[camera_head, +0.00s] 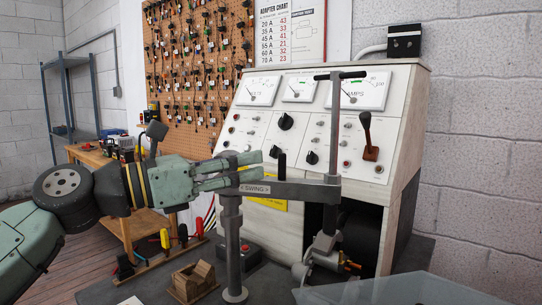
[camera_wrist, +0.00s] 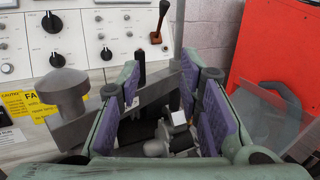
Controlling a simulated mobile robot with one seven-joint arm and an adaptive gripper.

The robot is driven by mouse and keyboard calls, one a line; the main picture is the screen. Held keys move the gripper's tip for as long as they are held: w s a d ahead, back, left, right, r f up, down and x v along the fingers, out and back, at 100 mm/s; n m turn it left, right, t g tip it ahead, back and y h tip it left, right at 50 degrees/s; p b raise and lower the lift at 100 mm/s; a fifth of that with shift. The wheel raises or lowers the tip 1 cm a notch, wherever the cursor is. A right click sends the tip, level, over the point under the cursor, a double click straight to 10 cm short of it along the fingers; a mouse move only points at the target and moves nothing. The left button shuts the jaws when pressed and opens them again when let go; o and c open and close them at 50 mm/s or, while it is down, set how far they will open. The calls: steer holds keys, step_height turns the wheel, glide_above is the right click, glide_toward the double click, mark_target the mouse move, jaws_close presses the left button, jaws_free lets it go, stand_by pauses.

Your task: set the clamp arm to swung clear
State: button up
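The clamp arm (camera_head: 305,190) is a grey horizontal bar marked "SWING" on an upright post (camera_head: 233,245). Its far end carries a vertical screw with a T-handle (camera_head: 340,75), above the alternator-like part (camera_head: 325,252) on the bench. A black peg (camera_head: 282,165) stands up from the bar; it also shows in the wrist view (camera_wrist: 141,68). My gripper (camera_head: 265,173) is open at the bar, its fingertips just left of the peg in the head view. In the wrist view, the bar (camera_wrist: 155,92) and peg appear between the purple-padded fingers (camera_wrist: 165,95). I cannot tell whether they touch.
The test console (camera_head: 280,140) with dials and a lever (camera_head: 370,135) stands close behind the arm. A wooden block (camera_head: 193,280) and a rack of coloured-handle tools (camera_head: 165,248) are on the bench. A red cabinet (camera_wrist: 285,50) is at right in the wrist view.

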mark_target(279, 165)
steer(key=shift+w+a+f+y, duration=0.5)
steer(key=shift+w+a+f, duration=0.55)
steer(key=p+x, duration=0.3)
steer(key=x, duration=0.6)
steer(key=shift+d+r+p, duration=0.15)
steer(key=shift+d+p, duration=0.1)
steer(key=shift+p, duration=0.1)
steer(key=shift+w+d, duration=0.35)
steer(key=shift+d, duration=0.1)
steer(key=shift+c, duration=0.4)
jaws_close()
